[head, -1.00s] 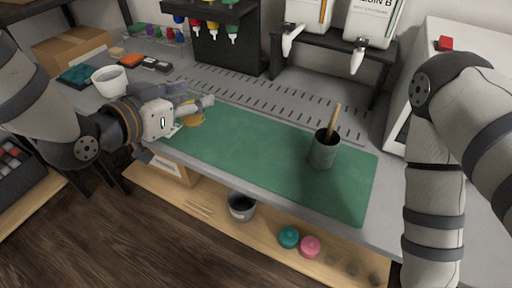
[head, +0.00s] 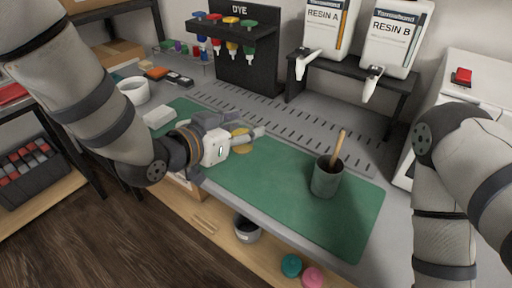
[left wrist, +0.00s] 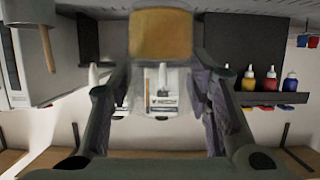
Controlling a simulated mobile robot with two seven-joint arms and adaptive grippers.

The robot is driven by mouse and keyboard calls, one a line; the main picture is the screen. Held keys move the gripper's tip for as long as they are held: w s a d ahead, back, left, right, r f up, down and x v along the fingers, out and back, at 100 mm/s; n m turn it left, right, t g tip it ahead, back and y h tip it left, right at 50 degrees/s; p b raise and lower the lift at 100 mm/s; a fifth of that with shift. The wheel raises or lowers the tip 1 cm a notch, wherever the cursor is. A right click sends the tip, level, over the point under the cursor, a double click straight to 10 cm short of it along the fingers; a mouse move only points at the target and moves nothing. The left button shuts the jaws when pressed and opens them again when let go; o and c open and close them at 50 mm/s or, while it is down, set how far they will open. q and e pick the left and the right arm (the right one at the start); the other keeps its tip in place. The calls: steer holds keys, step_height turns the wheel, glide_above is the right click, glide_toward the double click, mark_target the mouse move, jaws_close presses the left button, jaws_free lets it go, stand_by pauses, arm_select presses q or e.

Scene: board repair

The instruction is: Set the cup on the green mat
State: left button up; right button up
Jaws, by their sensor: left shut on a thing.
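My left gripper (head: 250,134) is shut on a small clear cup with amber contents (head: 241,146). It is over the back left part of the green mat (head: 290,205). In the left wrist view the cup (left wrist: 162,38) sits between the two fingers, its amber part at the top of the picture. The head view does not show clearly whether the cup touches the mat, as the fingers hide part of it. My right arm shows at the right, but its gripper is out of view.
A dark grey pot (head: 326,178) with a wooden stick stands on the mat's right half. A white block (head: 159,116) lies at the mat's left end, with a white bowl (head: 133,90) beyond. A dye rack (head: 236,45) and resin jugs (head: 390,40) stand behind. The mat's front middle is clear.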

arm_select(q)
steer(key=w+f, duration=0.1)
steer(key=w+d+f, duration=0.1)
steer(key=f, duration=0.1)
steer(key=w+d+f+b, duration=0.1)
steer(key=f, duration=0.1)
steer(key=shift+d+f, duration=0.15)
steer(key=shift+d, duration=0.05)
steer(key=f, duration=0.3)
steer(key=shift+w+d+f+b, duration=0.2)
steer(key=shift+d+f+b, duration=0.05)
steer(key=shift+f+b, duration=0.15)
steer(key=shift+r, duration=0.15)
arm_select(e)
steer(key=s+f+g, duration=0.1)
steer(key=s+f, duration=0.1)
steer(key=shift+s+f, duration=0.25)
steer(key=shift+s, duration=0.05)
arm_select(q)
steer(key=o, duration=1.3)
steer(key=shift+f, duration=0.2)
